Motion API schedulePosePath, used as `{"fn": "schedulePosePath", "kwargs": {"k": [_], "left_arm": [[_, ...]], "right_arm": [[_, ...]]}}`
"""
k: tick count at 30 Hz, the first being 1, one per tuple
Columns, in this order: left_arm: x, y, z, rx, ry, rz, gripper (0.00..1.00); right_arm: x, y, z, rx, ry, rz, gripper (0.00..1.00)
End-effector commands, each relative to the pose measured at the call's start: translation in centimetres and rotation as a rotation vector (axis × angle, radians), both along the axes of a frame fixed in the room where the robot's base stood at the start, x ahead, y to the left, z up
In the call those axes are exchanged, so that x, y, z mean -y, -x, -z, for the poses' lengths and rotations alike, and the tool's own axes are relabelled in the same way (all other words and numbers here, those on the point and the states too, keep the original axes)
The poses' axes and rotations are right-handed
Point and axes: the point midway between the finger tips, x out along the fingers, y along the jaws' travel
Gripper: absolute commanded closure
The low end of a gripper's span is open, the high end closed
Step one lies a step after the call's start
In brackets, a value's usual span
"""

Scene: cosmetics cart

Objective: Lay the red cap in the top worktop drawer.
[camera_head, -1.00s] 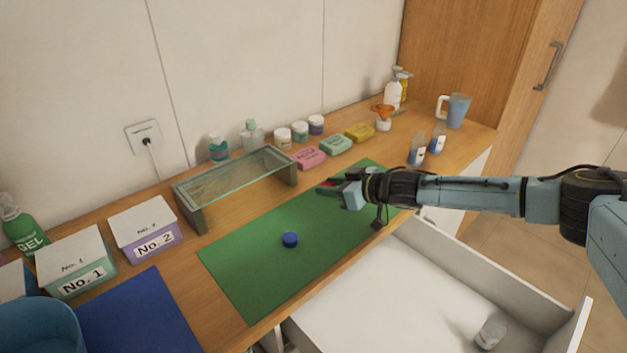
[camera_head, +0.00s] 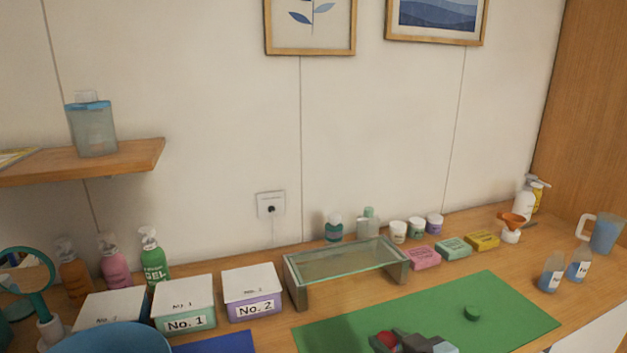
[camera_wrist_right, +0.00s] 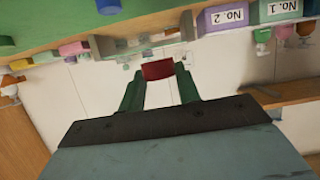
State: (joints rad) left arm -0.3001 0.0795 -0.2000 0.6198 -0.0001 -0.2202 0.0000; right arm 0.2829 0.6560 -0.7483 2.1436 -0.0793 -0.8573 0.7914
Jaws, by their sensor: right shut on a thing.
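The red cap (camera_head: 386,341) is held between the fingers of my right gripper (camera_head: 400,341), at the bottom edge of the head view, in front of the green mat. In the right wrist view, the red cap (camera_wrist_right: 158,70) sits between the two fingertips of my right gripper (camera_wrist_right: 158,73), and the fingers are shut on it. The drawer is outside both current views. My left gripper is not in view.
Behind the mat stand a glass-topped riser (camera_head: 350,259), soap bars and small jars. Boxes No. 1 (camera_head: 184,303) and No. 2 (camera_head: 252,293) stand left. Bottles and a blue jug (camera_head: 604,233) stand right.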

Motion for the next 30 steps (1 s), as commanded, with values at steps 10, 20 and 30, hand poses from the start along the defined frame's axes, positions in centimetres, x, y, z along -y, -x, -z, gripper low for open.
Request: {"fn": "schedulePosePath", "kwargs": {"k": [10, 20, 30], "left_arm": [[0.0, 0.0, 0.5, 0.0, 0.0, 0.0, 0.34], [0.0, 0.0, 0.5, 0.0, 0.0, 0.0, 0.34], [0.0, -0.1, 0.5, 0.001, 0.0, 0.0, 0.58]], "right_arm": [[6.0, 4.1, -1.8, -0.021, -0.017, 0.309, 0.88], [7.0, 4.7, -2.0, -0.027, -0.015, 0.353, 0.88], [7.0, 4.6, -2.0, -0.027, -0.013, 0.35, 0.88]]}}
